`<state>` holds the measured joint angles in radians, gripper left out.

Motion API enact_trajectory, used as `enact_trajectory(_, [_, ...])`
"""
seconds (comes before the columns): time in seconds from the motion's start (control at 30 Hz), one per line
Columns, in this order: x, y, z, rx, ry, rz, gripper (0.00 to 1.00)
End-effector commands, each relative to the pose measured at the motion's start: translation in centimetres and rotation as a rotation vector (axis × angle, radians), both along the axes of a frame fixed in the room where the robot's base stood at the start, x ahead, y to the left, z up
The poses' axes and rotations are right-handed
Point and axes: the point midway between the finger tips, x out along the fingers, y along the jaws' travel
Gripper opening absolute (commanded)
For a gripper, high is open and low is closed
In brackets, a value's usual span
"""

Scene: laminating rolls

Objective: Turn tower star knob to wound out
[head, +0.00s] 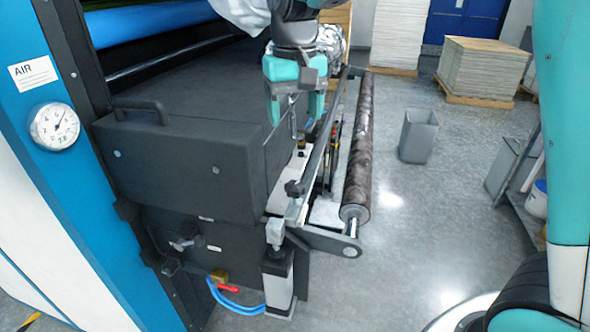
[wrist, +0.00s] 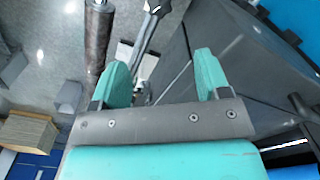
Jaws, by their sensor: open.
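My gripper (head: 296,112) is open, its two teal fingers pointing down over the right side of the dark machine housing. In the wrist view my gripper (wrist: 162,70) has nothing between its fingers. A small black star-shaped knob (head: 294,188) sits on the grey bar, below and apart from my gripper. A second knob (head: 184,243) is on the lower dark front panel, further left. I cannot tell which of them is the tower knob. A short post with a grey cap (head: 276,234) stands at the near corner. The wound state of either knob is not readable.
A long dark roller (head: 358,150) runs beside the bar, with an end bracket (head: 332,242). A black handle (head: 142,108) and an air gauge (head: 54,127) are at left. A grey bin (head: 418,137) and a stacked pallet (head: 482,70) stand on open floor.

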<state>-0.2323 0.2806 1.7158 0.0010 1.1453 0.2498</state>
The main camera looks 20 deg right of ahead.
Motion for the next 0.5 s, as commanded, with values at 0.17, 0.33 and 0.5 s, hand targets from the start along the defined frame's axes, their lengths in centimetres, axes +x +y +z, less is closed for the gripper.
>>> enact_trajectory(0.17, [-0.2, 0.0, -3.3, -0.002, 0.008, 0.000, 0.70])
enact_trajectory(0.33, [-0.2, 0.0, -7.2, -0.001, 0.008, 0.001, 0.70])
enact_trajectory(0.5, [-0.2, 0.0, -11.0, -0.001, 0.007, 0.001, 0.70])
